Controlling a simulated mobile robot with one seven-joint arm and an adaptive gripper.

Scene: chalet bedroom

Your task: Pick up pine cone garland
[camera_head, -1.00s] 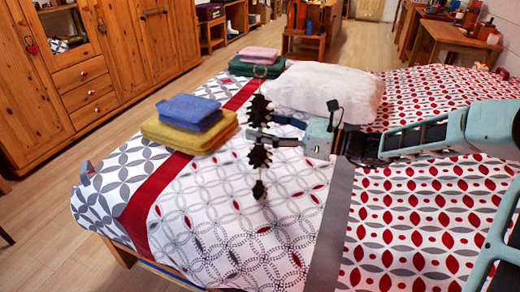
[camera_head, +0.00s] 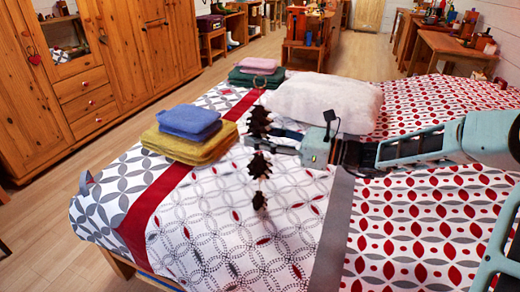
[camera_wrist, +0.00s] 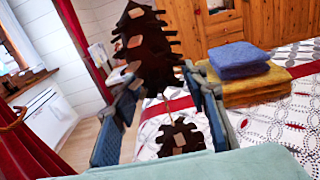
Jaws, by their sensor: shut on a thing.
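The pine cone garland (camera_head: 259,165) is a dark brown string of pine cones with a ring at its top. It hangs upright above the bed in the head view. In the wrist view a large cone of the garland (camera_wrist: 143,50) fills the space between the fingers, with another cone lower down. My gripper (camera_head: 275,137) is shut on the garland's upper part and holds it in the air, left of the white pillow. The blue fingers also show in the wrist view (camera_wrist: 165,105). The exact contact is partly hidden by the cones.
The bed (camera_head: 230,225) has a patterned cover. A blue and yellow towel stack (camera_head: 190,135) lies left of the garland. A pink and green stack (camera_head: 257,72) and a white pillow (camera_head: 325,100) lie behind. A wooden wardrobe (camera_head: 120,60) stands at left. The front of the bed is clear.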

